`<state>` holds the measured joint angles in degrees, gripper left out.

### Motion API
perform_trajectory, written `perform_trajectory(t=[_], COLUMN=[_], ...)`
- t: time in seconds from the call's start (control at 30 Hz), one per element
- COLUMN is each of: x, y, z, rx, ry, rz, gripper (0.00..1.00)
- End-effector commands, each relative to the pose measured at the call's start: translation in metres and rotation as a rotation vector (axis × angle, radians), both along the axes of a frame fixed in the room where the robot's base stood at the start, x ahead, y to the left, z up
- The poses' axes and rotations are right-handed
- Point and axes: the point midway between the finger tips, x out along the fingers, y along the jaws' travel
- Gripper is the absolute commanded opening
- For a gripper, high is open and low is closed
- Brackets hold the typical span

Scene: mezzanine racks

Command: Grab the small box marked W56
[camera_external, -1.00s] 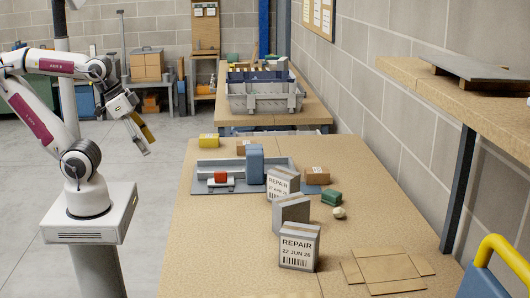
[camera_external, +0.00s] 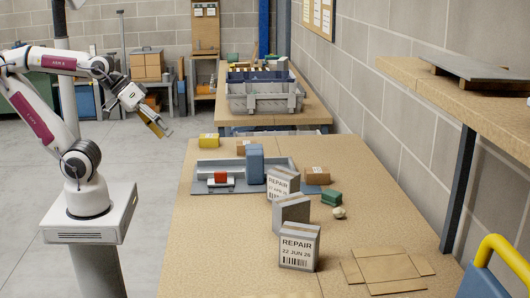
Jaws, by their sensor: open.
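No marking W56 can be read in this view, so I cannot tell which small box carries it. A small yellow box (camera_external: 209,140) stands at the far left of the near table. A small brown box (camera_external: 243,147) is just right of it. Another small brown box with a pale label (camera_external: 317,175) lies near the right side of the table. My gripper (camera_external: 163,131) is open and empty, in the air left of the table's far end, apart from all the boxes.
Grey boxes labelled REPAIR, one in front (camera_external: 299,247), stand mid-table. A grey tray (camera_external: 205,188) holds a red item, with a blue block (camera_external: 254,164) beside it. A green block (camera_external: 331,198) and flattened cardboard (camera_external: 386,269) lie right. The table's front left (camera_external: 215,250) is clear.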

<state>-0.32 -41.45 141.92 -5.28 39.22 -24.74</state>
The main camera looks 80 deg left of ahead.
Motion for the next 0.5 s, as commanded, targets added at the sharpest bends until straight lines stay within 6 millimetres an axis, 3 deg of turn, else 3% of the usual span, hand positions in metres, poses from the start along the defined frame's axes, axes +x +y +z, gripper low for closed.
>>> perform_trajectory(t=[0.5], x=[0.090], y=[0.004], z=[0.068], rx=[-0.602], ry=[-0.250], rz=[0.514], gripper=[0.78])
